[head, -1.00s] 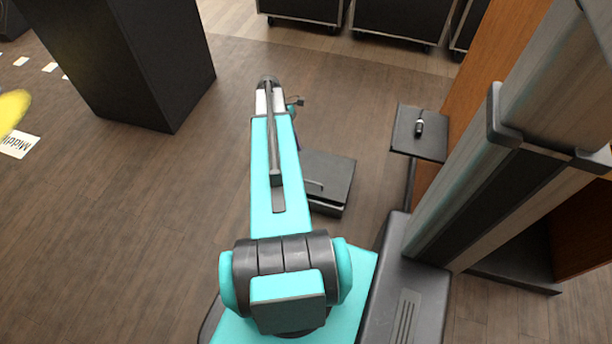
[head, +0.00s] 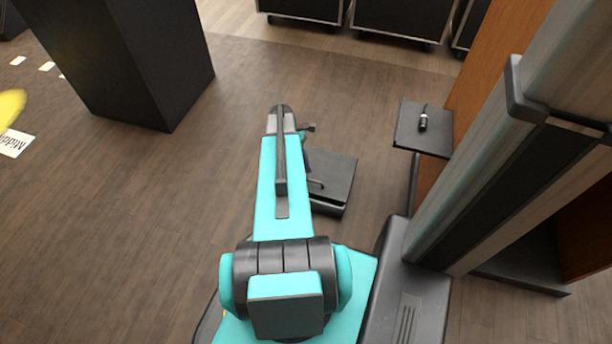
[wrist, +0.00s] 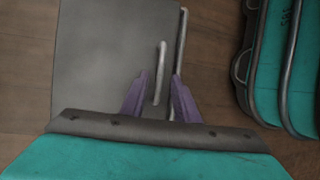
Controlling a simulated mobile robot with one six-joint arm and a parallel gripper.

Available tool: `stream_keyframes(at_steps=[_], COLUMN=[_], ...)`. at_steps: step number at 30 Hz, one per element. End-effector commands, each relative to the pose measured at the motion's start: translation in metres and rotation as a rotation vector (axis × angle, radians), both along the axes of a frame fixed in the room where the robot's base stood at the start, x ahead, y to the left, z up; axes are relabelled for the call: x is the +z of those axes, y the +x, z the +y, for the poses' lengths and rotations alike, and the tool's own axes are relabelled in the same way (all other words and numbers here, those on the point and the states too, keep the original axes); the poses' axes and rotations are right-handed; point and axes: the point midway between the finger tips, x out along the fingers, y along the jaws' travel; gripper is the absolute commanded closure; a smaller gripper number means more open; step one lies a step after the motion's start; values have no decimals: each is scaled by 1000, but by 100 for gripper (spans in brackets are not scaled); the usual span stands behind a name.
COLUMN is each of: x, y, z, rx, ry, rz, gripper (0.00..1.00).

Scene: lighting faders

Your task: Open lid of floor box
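The floor box (head: 335,172) is a dark, low, flat box on the wooden floor, right of my arm in the head view. Its lid looks closed. In the wrist view, its grey lid (wrist: 95,60) fills the upper left, with a thin light handle bar (wrist: 161,65) near its right edge. My gripper (wrist: 160,82) has purple fingers set apart, with the lower end of the handle bar between them in the picture. I cannot tell whether they touch it. In the head view my arm hides most of the gripper.
A small dark stand (head: 424,128) with a small black object (head: 423,121) on it is right of the box. A tall black block (head: 140,70) stands at the left. Wheeled cases (head: 400,18) line the back.

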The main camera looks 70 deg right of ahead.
Motion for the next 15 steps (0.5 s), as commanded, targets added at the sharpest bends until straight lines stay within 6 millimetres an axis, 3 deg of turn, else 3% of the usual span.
stream_keyframes(at_steps=[6, 15], x=[-16, -17], y=[-6, -7], z=[3, 3], rx=[1, 1], ry=[1, 0], rz=[1, 0], gripper=[72, 72])
